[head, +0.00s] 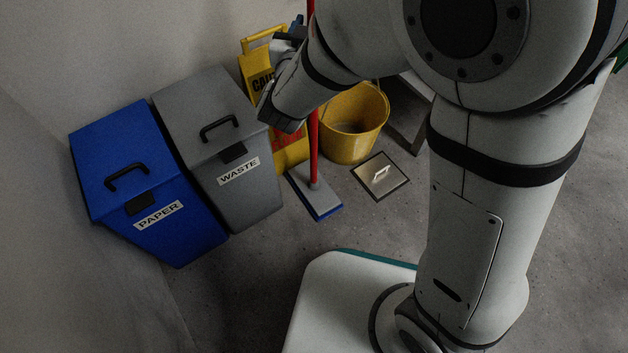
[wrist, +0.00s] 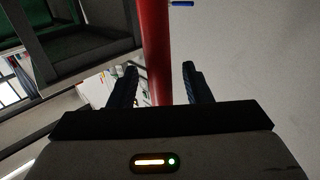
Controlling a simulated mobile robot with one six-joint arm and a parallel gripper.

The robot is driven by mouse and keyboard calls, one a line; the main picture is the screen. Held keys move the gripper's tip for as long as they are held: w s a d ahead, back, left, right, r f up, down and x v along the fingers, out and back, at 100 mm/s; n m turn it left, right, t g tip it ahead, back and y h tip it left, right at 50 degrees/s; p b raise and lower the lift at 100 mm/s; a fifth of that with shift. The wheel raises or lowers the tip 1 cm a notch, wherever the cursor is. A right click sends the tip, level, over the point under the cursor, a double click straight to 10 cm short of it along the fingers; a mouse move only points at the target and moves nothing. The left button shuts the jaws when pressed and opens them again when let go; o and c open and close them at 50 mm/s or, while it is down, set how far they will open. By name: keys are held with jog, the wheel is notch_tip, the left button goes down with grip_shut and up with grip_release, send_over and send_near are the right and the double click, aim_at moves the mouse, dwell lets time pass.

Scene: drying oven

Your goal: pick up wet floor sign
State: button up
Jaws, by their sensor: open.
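The sign is not recognisable in the wrist view. My gripper (wrist: 157,88) is open there, with its two dark fingers apart. A red pole (wrist: 156,45) runs between them in the picture; whether it lies between the fingers or beyond them I cannot tell. In the head view my wrist is in front of the sign.
A blue paper bin (head: 95,150) and a grey waste bin (head: 190,105) stand left of the sign. A red-handled mop (head: 314,150) stands before it. A yellow bucket (head: 350,145) and a floor hatch (head: 377,188) are to the right. Bare floor lies in front of the bins.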

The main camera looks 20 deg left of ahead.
jog(key=shift+w, duration=0.3)
jog(key=shift+c, duration=0.3)
grip_shut()
jog(key=shift+r, duration=0.1)
dwell(0.8)
